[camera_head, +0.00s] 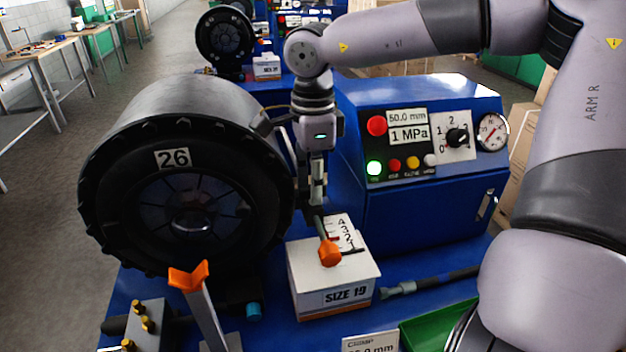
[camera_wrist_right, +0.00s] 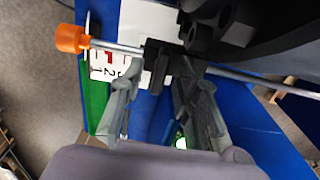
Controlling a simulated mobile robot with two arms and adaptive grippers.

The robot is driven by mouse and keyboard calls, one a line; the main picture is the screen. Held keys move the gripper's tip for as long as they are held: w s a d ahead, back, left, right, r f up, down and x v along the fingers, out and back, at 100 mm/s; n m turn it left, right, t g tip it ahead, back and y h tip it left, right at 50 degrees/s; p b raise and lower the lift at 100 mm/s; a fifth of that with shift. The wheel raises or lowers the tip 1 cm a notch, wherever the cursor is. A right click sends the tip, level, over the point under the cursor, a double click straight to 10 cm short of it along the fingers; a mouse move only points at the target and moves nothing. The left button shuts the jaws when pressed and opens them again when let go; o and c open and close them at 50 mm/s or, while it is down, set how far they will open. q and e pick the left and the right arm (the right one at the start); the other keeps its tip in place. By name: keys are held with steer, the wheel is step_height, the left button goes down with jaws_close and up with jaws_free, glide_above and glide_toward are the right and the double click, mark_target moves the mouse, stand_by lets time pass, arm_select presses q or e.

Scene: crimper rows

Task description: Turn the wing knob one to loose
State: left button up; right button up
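My right gripper (camera_head: 316,208) hangs between the round black crimper head marked 26 (camera_head: 131,135) and the blue control cabinet (camera_head: 420,215). In the right wrist view its two grey fingers (camera_wrist_right: 157,80) are spread apart. A black block-like piece (camera_wrist_right: 157,60) on a metal rod shows between the fingertips; it may be the wing knob, but I cannot tell for sure. The right finger lies close against it; contact is unclear. The rod ends in an orange cap (camera_wrist_right: 70,38), also in the head view (camera_head: 329,252), near a numbered scale (camera_head: 345,230). My left gripper is not in view.
A white SIZE 19 box (camera_head: 345,297) stands below the rod. An orange V-shaped rest (camera_head: 189,276) on a post stands at front left. A green tray (camera_head: 430,333) lies front right.

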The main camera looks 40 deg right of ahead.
steer(key=shift+f, duration=0.15)
steer(key=shift+c, duration=0.2)
jaws_close()
stand_by(0.3)
